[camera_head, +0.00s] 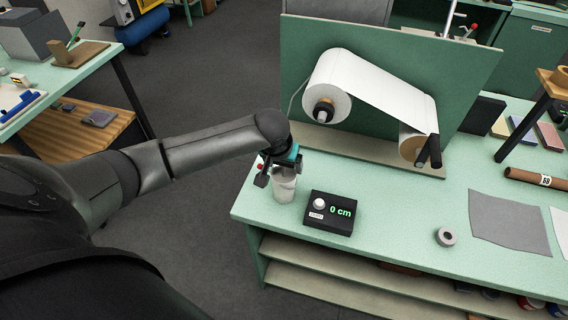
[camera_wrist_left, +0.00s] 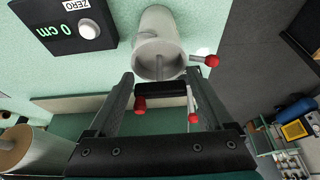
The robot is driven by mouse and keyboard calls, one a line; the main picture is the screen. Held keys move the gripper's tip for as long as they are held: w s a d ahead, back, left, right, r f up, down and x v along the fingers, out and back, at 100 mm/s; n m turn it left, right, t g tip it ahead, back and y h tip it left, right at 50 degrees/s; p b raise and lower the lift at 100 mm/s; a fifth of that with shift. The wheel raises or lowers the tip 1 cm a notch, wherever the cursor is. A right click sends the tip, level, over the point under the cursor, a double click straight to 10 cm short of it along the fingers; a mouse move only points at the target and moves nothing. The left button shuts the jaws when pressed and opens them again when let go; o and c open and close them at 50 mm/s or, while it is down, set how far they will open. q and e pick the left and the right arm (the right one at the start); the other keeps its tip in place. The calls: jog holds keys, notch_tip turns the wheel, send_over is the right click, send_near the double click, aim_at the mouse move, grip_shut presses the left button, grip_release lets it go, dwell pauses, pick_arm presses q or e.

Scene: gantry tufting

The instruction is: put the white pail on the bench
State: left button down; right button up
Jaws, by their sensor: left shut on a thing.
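The white pail (camera_head: 284,190) is upright at the left end of the green bench (camera_head: 262,216), beside the counter box. My left gripper (camera_head: 281,165) is at its top. In the left wrist view the pail (camera_wrist_left: 158,28) shows its open rim, with a dark handle grip (camera_wrist_left: 162,89) and red-knobbed ends near it. My left gripper (camera_wrist_left: 162,92) is shut on this handle. Whether the pail's base touches the bench top or hangs just above it, I cannot tell. My right gripper is out of view.
The black counter box (camera_head: 330,212) reading 0 cm is close to the pail's right. A paper roll (camera_head: 327,88) on a green panel stands behind. A tape roll (camera_head: 446,237) and grey sheet (camera_head: 509,222) lie right. Bare bench top shows between the box and tape.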

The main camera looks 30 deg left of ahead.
pick_arm(q)
grip_release()
jog(key=p+v, duration=0.1)
jog(key=v, duration=1.1)
dwell(0.5)
